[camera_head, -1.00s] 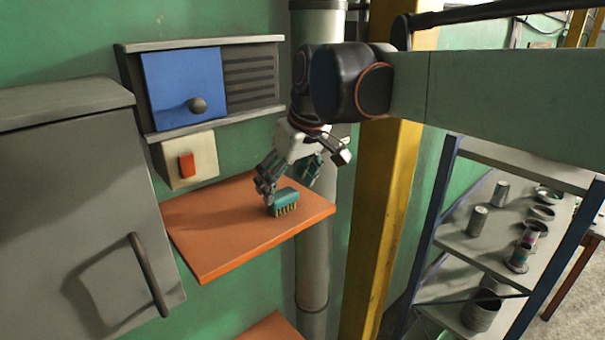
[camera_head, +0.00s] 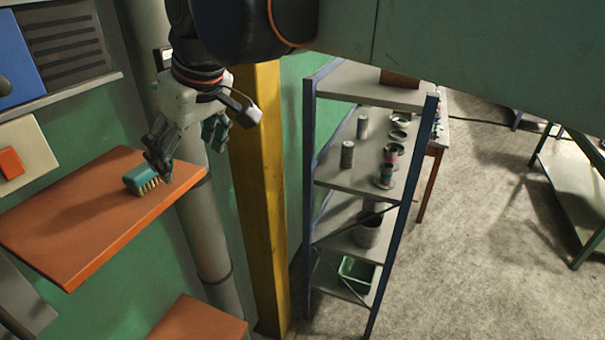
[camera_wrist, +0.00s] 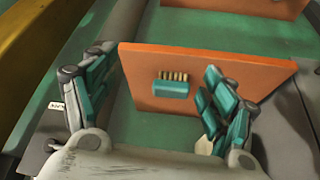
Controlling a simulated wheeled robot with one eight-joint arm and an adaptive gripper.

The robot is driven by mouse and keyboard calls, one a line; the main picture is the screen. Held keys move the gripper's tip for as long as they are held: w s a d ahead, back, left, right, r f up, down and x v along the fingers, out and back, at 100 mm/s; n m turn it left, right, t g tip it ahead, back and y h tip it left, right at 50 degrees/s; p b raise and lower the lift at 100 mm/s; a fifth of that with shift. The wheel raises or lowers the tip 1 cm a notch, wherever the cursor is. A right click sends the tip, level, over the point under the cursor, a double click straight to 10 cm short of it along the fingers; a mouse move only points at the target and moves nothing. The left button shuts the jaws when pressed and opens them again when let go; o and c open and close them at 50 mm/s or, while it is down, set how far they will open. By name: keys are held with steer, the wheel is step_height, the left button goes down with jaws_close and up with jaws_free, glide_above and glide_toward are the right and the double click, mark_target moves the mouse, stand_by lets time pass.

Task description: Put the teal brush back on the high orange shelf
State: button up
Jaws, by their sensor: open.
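The teal brush (camera_head: 139,178) rests on the upper orange shelf (camera_head: 85,232), near its right end, with its pale bristles showing along one side. My gripper (camera_head: 188,148) is open and empty at the shelf's right end, to the right of the brush. One finger looks close to the brush in the head view; I cannot tell the exact gap. In the wrist view the brush (camera_wrist: 171,88) lies on the shelf (camera_wrist: 225,72), seen between the spread fingers of my gripper (camera_wrist: 156,65), apart from both.
A lower orange shelf (camera_head: 200,322) is below. A grey pipe (camera_head: 203,235) and a yellow post (camera_head: 258,190) stand right of the upper shelf. A blue-framed rack (camera_head: 345,180) with cans is further right. A switch box (camera_head: 22,158) is on the wall at left.

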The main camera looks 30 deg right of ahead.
steer(key=s+d+f+m, duration=0.1)
steer(key=s+d+f, duration=0.2)
steer(key=f, duration=0.3)
steer(key=s+d+f+m+t+h, duration=0.1)
steer(key=s+d+f+m, duration=0.1)
steer(key=s+f, duration=0.3)
steer(key=s+d+f+m+t, duration=0.1)
steer(key=s+d+f, duration=0.2)
steer(key=f, duration=0.4)
steer(key=shift+s+d+m+h, duration=0.3)
steer(key=shift+s+d+h, duration=0.05)
steer(key=shift+s+h, duration=0.05)
steer(key=shift+c, duration=0.4)
